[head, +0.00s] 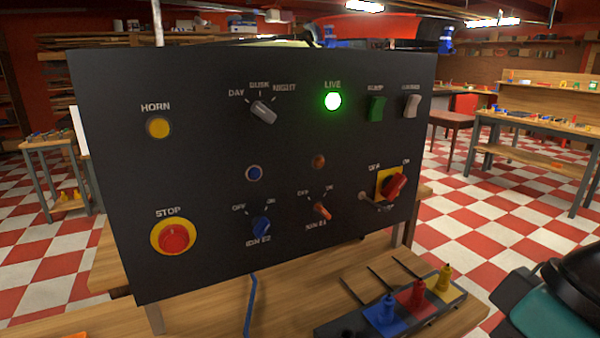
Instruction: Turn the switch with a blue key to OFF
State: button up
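A dark upright panel (200,110) carries the switches. The switch with a blue key (261,228) is low in the middle of the panel, above a label that seems to read IGN E2. OFF is marked at its upper left and ON at its upper right. The blue key looks tilted toward the upper right, on the ON side, though it is small. A round blue lamp (254,173) sits above it; I cannot tell whether it is lit. My gripper is not in view, and nothing is touching the key.
An orange-key switch (322,210) is close on the right. A red stop button (174,238) is at lower left, and a red-and-yellow rotary switch (394,187) at right. A green LIVE lamp (333,101) glows. A tray with coloured pieces (460,293) stands in front.

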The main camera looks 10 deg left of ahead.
aim_at(261, 224)
jog(key=z, duration=0.95)
jog(key=k, duration=0.65)
jog(key=u, duration=1.4)
jog(key=i, duration=0.35)
jog(key=u, duration=0.1)
